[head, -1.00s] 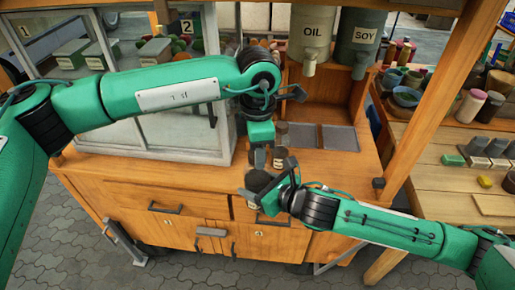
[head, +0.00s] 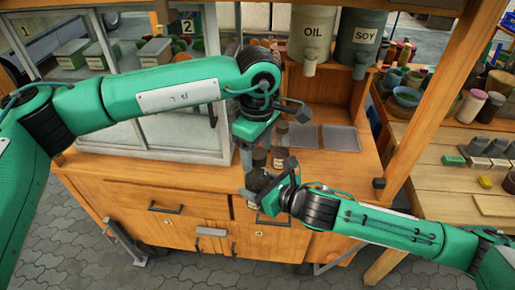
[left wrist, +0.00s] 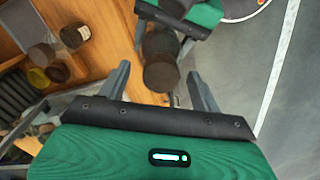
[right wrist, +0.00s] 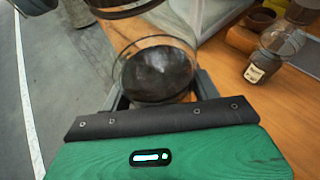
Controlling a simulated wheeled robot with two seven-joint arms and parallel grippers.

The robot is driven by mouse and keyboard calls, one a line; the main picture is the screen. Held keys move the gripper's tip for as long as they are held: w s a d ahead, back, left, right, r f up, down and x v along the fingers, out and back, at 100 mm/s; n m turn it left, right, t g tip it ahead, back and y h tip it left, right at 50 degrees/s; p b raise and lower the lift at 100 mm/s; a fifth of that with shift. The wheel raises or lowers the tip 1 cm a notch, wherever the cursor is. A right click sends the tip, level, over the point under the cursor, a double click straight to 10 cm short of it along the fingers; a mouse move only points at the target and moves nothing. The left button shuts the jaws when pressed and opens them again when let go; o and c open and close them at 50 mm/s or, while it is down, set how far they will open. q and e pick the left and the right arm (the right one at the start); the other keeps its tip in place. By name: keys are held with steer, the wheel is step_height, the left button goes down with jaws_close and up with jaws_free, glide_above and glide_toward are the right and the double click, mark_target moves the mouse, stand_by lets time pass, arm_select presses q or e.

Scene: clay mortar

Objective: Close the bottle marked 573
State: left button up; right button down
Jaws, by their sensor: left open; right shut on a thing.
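My right gripper (head: 257,190) is shut on a dark bottle (right wrist: 155,75) in front of the counter. In the right wrist view the bottle has a clear glass rim around dark contents. It also shows in the left wrist view (left wrist: 160,45), with a brown disc-like end (left wrist: 161,77) towards my left gripper (left wrist: 160,75). The left gripper is open, its fingers on either side of that end; I cannot tell if they touch it. A dark ring (right wrist: 122,8) shows at the top of the right wrist view. No number is readable on the held bottle.
Other dark bottles stand on the counter close by, one with a pale label (right wrist: 254,74). The wooden counter (head: 330,165) has a free front right part. A glass case (head: 170,130) stands left; oil (head: 312,32) and soy (head: 360,38) containers hang behind.

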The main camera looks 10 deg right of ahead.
arm_select(q)
steer(key=shift+r, duration=0.1)
step_height(320, 180, up, 12)
stand_by(0.4)
stand_by(0.5)
